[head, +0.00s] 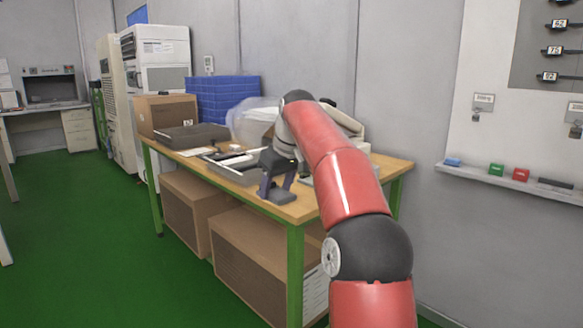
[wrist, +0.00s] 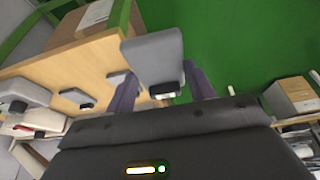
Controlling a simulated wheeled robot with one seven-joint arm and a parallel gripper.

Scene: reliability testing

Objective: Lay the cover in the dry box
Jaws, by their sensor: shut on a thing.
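My gripper (head: 277,188) is over the front edge of the wooden table in the head view. In the wrist view its two purple-grey fingers (wrist: 163,88) stand on both sides of a smooth grey piece (wrist: 153,55) with a dark end. The gripper is shut on this piece, which may be the cover; I cannot tell for sure. In the head view its grey underside (head: 277,197) shows low between the fingers, close to the tabletop. A grey open tray (head: 236,175) with things in it lies just left of my gripper. A dark grey flat case (head: 190,137) lies farther back. Which one is the dry box is unclear.
The wooden table (head: 308,207) also bears a cardboard box (head: 165,113), blue bins (head: 222,98) and a clear plastic bag (head: 252,118). My arm hides the table's right part. Large cartons (head: 250,255) stand under it. Similar grey pieces (wrist: 75,96) show in the wrist view.

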